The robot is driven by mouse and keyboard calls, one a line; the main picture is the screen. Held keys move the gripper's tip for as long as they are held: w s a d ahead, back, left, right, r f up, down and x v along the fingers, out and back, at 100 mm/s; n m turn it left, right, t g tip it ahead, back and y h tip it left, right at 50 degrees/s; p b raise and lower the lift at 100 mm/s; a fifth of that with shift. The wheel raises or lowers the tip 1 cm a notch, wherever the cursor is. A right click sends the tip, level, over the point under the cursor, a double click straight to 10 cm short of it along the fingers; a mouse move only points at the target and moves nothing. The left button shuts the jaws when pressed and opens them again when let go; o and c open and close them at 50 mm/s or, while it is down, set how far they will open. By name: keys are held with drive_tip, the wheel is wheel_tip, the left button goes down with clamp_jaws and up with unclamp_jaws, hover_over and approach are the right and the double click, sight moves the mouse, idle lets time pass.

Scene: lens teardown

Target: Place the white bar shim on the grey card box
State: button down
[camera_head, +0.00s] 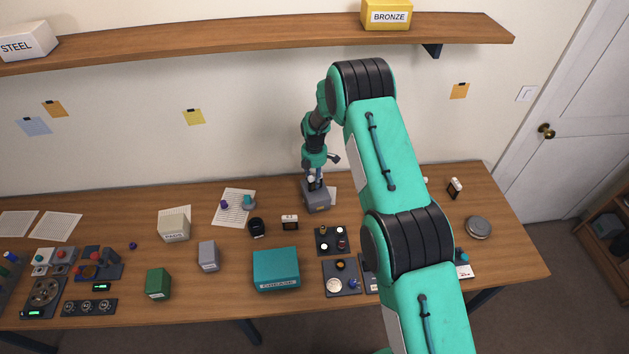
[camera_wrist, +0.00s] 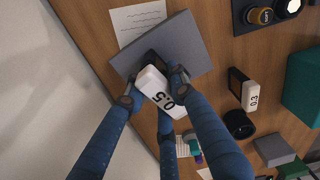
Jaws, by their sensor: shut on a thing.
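My gripper (camera_head: 313,181) is over the grey card box (camera_head: 318,202) near the back of the bench. In the wrist view my gripper (camera_wrist: 154,84) is shut on the white bar shim (camera_wrist: 165,96), marked 0.5, with a dark end part between the fingertips. The flat top of the grey box (camera_wrist: 192,42) is right behind the shim and fingertips. I cannot tell whether the shim touches the box. In the head view the shim is mostly hidden by the fingers.
A similar white block marked 0.3 (camera_wrist: 250,97) stands in a dark holder nearby. A black ring (camera_head: 256,227), a teal box (camera_head: 276,270) and a smaller grey box (camera_head: 208,256) stand to the front and left. A paper sheet (camera_wrist: 138,18) lies beside the grey box.

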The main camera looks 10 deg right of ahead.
drive_tip(key=c, duration=1.5)
unclamp_jaws()
drive_tip(key=shift+f, duration=0.1)
drive_tip(key=shift+o, duration=0.2)
drive_tip(key=shift+r+b, duration=0.65)
drive_tip(key=shift+r, duration=5.5)
